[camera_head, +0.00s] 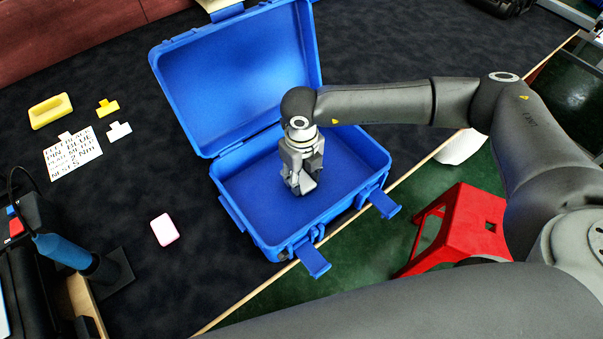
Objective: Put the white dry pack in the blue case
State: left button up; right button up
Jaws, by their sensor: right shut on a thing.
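The blue case (245,178) stands open on the dark table, its lid (238,75) tilted back on the far left side. My right gripper (303,188) points down inside the case's opening, toward its right part. Its fingers are shut on a small pale thing, taken as the white dry pack, which the fingers mostly hide. I cannot tell whether that thing touches the case floor. My left gripper is not in view.
A white card with pink edges (164,229), a printed sheet (73,155), a yellow block (50,110) and small yellow (107,108) and white pieces (119,131) lie left of the case. Two latches (312,259) jut toward the table edge. A red stool (460,230) stands beyond it.

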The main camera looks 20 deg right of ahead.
aim_at(302, 179)
jog(key=shift+f, duration=0.15)
jog(key=o, duration=0.8)
jog(key=shift+o, duration=0.2)
notch_tip(302, 179, up, 12)
jog(key=shift+r+b, duration=0.2)
jog(key=shift+b, duration=0.25)
